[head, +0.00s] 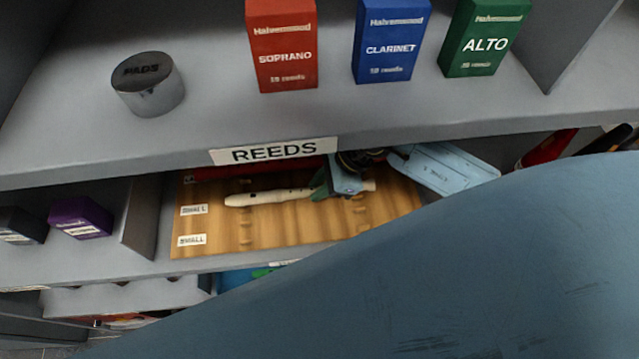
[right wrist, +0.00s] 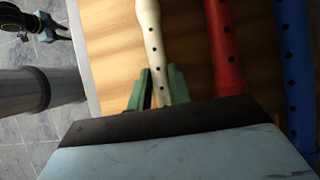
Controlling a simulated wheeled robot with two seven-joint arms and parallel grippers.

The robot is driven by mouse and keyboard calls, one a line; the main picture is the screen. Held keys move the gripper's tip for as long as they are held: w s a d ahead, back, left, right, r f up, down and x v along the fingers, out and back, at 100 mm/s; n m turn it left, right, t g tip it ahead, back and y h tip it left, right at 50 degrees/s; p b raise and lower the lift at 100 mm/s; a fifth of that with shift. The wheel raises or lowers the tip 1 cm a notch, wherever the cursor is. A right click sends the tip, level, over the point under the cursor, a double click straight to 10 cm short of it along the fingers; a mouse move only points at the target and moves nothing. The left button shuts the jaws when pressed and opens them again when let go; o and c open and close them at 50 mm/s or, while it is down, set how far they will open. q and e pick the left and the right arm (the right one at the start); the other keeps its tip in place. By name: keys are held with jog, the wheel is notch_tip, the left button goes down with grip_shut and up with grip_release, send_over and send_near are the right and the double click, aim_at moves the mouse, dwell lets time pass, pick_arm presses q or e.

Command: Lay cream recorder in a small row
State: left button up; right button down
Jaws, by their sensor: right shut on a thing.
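The cream recorder (head: 265,198) lies lengthwise over the wooden board (head: 300,232), close to the level of the upper "SMALL" label (head: 194,210). A second "SMALL" label (head: 191,240) marks the row nearer the front edge. My right gripper (head: 322,185) is shut on the recorder near its right end; its green fingers (right wrist: 157,88) straddle the cream recorder (right wrist: 150,35) in the right wrist view. I cannot tell whether the recorder touches the board.
A red recorder (right wrist: 224,45) and a blue one (right wrist: 295,65) lie alongside in the right wrist view. The "REEDS" shelf (head: 190,130) overhangs the board, carrying red (head: 282,45), blue (head: 390,40) and green (head: 484,38) boxes and a pads tin (head: 148,85). The front row looks bare.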

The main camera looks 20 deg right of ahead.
jog(key=shift+f+b, duration=0.3)
jog(key=shift+f, duration=0.05)
jog(key=c, duration=1.2)
grip_release()
jog(key=shift+d+r, duration=0.1)
jog(key=v, duration=1.1)
jog(key=shift+d+r+b, duration=0.15)
jog(key=shift+r+b, duration=0.2)
jog(key=shift+b, duration=0.05)
jog(key=shift+s, duration=0.15)
